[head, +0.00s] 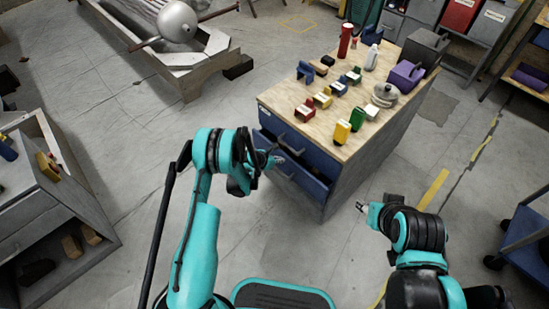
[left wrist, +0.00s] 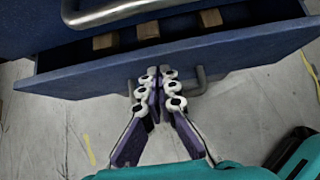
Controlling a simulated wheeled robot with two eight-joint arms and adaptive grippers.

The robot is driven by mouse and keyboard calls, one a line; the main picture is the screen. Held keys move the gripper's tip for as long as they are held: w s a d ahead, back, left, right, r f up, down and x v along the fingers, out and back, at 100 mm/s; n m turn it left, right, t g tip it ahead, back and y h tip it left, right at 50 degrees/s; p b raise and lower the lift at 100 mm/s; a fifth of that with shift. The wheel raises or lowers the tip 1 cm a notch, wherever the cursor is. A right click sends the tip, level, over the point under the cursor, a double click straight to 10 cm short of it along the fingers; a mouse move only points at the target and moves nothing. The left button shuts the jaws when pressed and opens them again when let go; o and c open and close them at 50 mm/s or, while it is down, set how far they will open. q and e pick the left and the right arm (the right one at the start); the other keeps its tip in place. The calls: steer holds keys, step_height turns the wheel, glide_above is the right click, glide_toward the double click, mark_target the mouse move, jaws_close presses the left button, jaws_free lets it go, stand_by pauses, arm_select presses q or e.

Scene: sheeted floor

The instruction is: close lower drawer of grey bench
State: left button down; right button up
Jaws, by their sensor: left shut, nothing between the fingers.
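The grey bench (head: 362,172) has a wooden top and blue drawer fronts. Its lower drawer (head: 310,183) stands partly open, and in the left wrist view the drawer (left wrist: 245,72) shows an open gap with wooden blocks (left wrist: 148,30) inside. My left gripper (head: 277,160) is shut and empty at the front of this drawer. In the left wrist view its fingertips (left wrist: 158,72) overlap the drawer front beside the bar handle (left wrist: 196,78); I cannot tell whether they touch. My right gripper (head: 361,207) is to the right of the bench, away from the drawer; its fingers are too small to judge.
Several bottles, coloured blocks and a purple box (head: 405,75) stand on the bench top. A blue cart (head: 530,235) is at the right edge. The floor in front of the bench is clear.

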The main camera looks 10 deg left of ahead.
mark_target(288, 156)
arm_select(q)
steer(key=shift+w+d, duration=0.35)
steer(key=shift+w, duration=0.05)
arm_select(e)
steer(key=shift+w, duration=0.4)
arm_select(q)
steer(key=shift+w+d, duration=0.9)
steer(key=shift+w, duration=0.3)
steer(key=shift+s+a, duration=0.1)
steer(key=shift+a, duration=0.05)
